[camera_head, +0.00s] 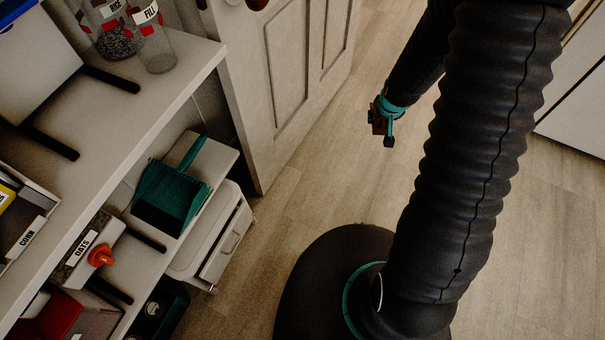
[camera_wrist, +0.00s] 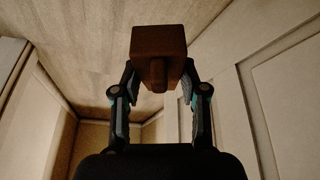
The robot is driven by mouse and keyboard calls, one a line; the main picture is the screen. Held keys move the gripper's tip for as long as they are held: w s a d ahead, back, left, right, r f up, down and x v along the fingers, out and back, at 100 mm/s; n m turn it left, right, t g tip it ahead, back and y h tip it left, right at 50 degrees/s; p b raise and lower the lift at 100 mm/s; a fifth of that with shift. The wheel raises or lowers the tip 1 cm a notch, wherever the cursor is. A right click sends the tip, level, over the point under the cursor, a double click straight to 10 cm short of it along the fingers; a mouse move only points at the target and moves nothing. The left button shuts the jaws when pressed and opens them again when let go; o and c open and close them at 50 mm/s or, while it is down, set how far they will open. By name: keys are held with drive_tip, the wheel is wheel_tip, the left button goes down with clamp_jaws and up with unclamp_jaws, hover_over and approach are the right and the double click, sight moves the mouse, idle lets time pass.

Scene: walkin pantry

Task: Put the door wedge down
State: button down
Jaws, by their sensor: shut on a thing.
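The door wedge (camera_wrist: 158,42) is a brown block, held between the two fingertips of my gripper (camera_wrist: 160,78) in the wrist view. The fingers press on its left and right sides, and a narrower part of it points back between them. In the head view my gripper (camera_head: 387,114) is at the upper middle, in front of the panelled door and over the wood-look floor. The wedge shows there only as a small dark brown patch (camera_head: 378,122), partly hidden by the fingers. It appears to be held clear of the floor, but its height is hard to tell.
Shelves (camera_head: 165,90) with jars and boxes fill the left side. A panelled door (camera_head: 290,60) stands behind. The floor (camera_head: 330,185) between door and arm is clear.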

drive_tip(key=w+a+f+n+y, duration=0.1)
drive_tip(key=w+f+n, duration=0.2)
drive_tip(key=f, duration=0.5)
drive_tip(key=w+a+f+n+y, duration=0.15)
drive_tip(key=w+f, duration=0.25)
drive_tip(key=f, duration=0.4)
drive_tip(key=n+g+y+b, duration=0.2)
drive_tip(key=n+g+b, duration=0.15)
drive_tip(key=n, duration=0.45)
hover_over(313, 172)
drive_tip(key=d, duration=0.1)
drive_tip(key=shift+t, duration=0.35)
drive_tip(key=f, duration=1.8)
drive_tip(key=shift+s, duration=0.3)
drive_tip(key=shift+f+b, duration=0.45)
drive_tip(key=shift+f, duration=1.65)
drive_tip(key=shift+f, duration=0.1)
drive_tip(key=shift+f, duration=0.15)
drive_tip(key=c, duration=0.6)
unclamp_jaws()
